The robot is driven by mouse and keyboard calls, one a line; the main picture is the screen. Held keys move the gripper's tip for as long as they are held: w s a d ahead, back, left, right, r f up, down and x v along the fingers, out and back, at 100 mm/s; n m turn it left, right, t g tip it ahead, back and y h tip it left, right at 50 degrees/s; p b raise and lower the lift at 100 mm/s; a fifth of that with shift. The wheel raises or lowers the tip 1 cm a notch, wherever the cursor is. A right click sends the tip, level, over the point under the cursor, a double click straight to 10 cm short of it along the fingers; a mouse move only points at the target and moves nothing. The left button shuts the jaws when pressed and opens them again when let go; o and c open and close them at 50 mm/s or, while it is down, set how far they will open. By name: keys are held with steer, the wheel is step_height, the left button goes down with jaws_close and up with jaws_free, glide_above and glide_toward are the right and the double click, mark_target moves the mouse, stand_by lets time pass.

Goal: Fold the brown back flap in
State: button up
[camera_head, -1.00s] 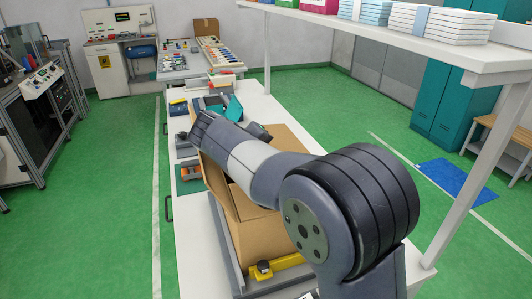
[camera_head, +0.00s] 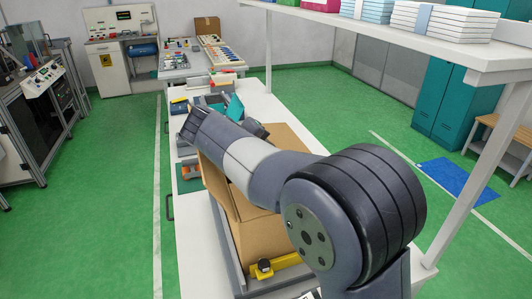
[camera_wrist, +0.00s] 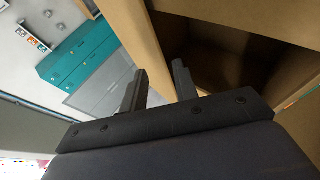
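The brown cardboard box (camera_head: 262,236) stands on the white bench in the head view, partly covered by my arm. A brown flap (camera_head: 213,180) stands up along its left side. I cannot tell which visible flap is the back one. In the wrist view, the open box interior (camera_wrist: 225,50) is dark at upper right. A brown board (camera_wrist: 130,25) runs down from the top towards the space between my fingers. My gripper (camera_wrist: 158,75) has its two fingers apart. I cannot tell whether they touch the board. The gripper is hidden in the head view.
A grey fixture with a yellow clamp (camera_head: 272,265) holds the front of the box. A white shelf (camera_head: 440,50) with stacked packs hangs over the right side. Tools and small bins (camera_head: 215,100) lie behind on the bench.

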steer(key=v, duration=0.8)
steer(key=shift+s+a+r, duration=0.15)
steer(key=shift+s+r, duration=0.05)
steer(key=shift+c, duration=0.2)
